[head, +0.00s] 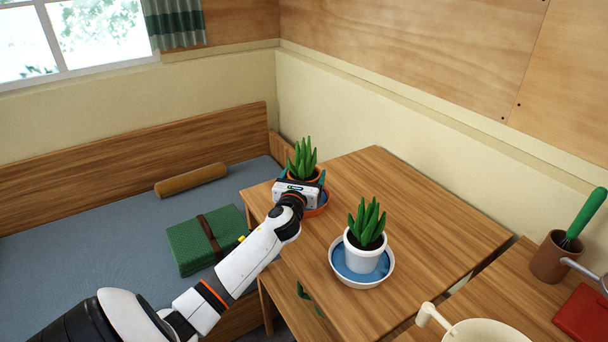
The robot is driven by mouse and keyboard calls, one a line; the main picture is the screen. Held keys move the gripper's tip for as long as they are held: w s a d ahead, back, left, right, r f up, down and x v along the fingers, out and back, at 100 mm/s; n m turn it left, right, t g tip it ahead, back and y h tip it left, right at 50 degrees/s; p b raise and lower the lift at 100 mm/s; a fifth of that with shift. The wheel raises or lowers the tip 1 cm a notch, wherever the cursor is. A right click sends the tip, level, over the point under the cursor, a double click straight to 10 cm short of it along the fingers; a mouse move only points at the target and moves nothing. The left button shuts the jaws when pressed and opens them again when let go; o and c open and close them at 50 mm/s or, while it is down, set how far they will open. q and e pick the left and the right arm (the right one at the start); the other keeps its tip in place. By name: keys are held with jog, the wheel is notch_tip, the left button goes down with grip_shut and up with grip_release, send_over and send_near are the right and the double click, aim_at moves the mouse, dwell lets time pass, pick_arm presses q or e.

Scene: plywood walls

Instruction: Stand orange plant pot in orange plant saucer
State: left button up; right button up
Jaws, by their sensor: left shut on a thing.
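The orange plant pot (305,181) holds a green spiky plant and stands upright near the back left of the wooden table. My left gripper (303,177) is shut on this pot, with a finger on each side of it. The orange plant saucer (325,208) shows as an orange rim with blue inside, just below and right of the gripper. The gripper hides most of the saucer and the lower pot, so I cannot tell whether the pot's base touches it. My right gripper is not in view.
A white pot (364,254) with a similar plant stands in a white saucer (338,267) nearer on the table (425,215). A brown pot (549,258) with a green-handled tool and a cream container (485,332) are at the right. The table's back right is clear.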

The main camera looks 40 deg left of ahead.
pick_arm(q)
jog(key=o, duration=1.3)
jog(key=shift+f, duration=0.1)
jog(key=shift+s+d, duration=0.15)
jog(key=shift+s, duration=0.1)
jog(key=b+v, duration=0.1)
jog(key=v, duration=1)
jog(key=shift+s+d, duration=0.1)
jog(key=shift+s, duration=0.15)
